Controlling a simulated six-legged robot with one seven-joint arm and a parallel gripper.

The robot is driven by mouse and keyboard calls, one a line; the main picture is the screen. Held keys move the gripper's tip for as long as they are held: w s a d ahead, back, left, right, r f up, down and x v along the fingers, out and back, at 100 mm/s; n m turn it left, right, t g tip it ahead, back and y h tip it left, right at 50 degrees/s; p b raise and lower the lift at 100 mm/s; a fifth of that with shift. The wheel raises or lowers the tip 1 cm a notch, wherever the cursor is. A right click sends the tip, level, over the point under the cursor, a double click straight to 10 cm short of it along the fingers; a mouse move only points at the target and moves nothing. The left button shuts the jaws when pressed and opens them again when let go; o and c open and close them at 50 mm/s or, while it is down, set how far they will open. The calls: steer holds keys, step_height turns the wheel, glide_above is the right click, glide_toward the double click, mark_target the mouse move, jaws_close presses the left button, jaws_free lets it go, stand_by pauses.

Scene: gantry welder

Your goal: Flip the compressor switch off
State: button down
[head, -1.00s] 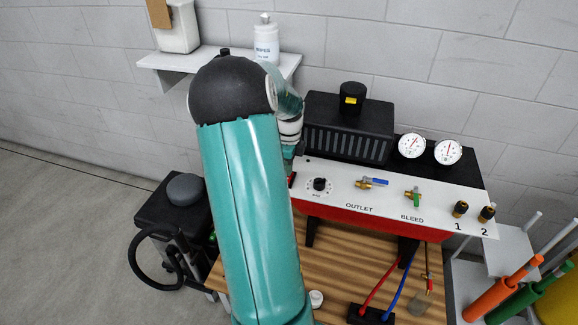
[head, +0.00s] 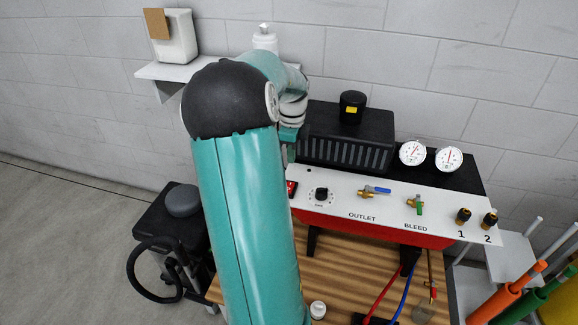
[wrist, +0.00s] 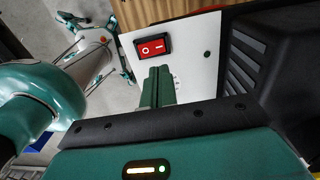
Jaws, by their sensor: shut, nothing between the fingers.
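The compressor has a white front panel (head: 390,207) above a red lower edge. Its red rocker switch (wrist: 152,45) sits in a black frame on the panel, with "O" and "–" marks. In the head view the switch (head: 292,188) shows at the panel's left end, partly behind my arm. My gripper (wrist: 157,72) is shut and empty, its green fingertips just below the switch in the wrist view. They look close to the panel, but I cannot tell whether they touch it. In the head view the fingers are mostly hidden by my arm.
A black vented housing (head: 347,138) stands behind the panel. A knob (head: 321,194), the outlet valve (head: 373,191), the bleed valve (head: 415,204) and two gauges (head: 430,155) are to the right. A wall shelf (head: 163,72) holds a bottle (head: 265,40).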

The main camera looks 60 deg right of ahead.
steer(key=r, duration=0.4)
steer(key=d+r, duration=0.1)
steer(key=shift+r, duration=0.4)
steer(key=shift+w, duration=0.1)
